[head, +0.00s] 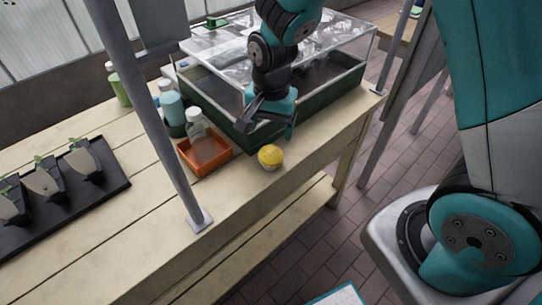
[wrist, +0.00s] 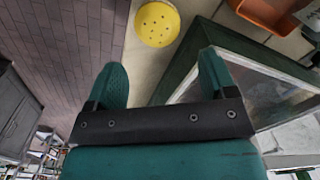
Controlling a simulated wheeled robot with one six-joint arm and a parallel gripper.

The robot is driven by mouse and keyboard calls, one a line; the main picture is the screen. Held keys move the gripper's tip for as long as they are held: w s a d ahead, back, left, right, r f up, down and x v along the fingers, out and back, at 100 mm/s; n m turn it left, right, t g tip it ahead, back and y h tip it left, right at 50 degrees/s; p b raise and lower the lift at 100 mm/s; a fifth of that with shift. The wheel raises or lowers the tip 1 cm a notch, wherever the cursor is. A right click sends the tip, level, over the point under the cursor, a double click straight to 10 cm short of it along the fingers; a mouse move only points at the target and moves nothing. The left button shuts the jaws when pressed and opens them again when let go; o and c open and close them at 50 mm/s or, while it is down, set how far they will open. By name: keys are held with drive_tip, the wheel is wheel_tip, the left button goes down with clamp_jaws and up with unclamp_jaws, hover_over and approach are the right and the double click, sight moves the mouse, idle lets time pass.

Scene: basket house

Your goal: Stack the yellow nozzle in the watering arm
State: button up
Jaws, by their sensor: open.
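The yellow nozzle (head: 270,156) stands on the wooden bench near its front edge, just right of the orange tray. In the wrist view its round yellow face with small dark holes (wrist: 157,24) shows beyond my fingertips. My gripper (head: 266,119) is above the bench by the glass-covered box, a little above and behind the nozzle in the head view. In the wrist view my gripper's two teal fingers (wrist: 162,75) are spread wide with nothing between them. The nozzle is apart from the fingers. I cannot make out a watering arm in either view.
The orange tray (head: 216,163) holds a clear bottle (head: 197,126). The glass-covered planter box (head: 345,89) stands close to my gripper. A grey post (head: 160,120) rises from the bench. A black tray (head: 117,182) with several seedling pots lies left. Bare bench (head: 110,255) lies in front.

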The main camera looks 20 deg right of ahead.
sight(271, 151)
wheel_tip(271, 151, down, 9)
drive_tip(key=shift+s+r+p, duration=0.1)
drive_tip(key=shift+p, duration=0.3)
drive_tip(key=c, duration=0.8)
drive_tip(key=shift+o, duration=0.2)
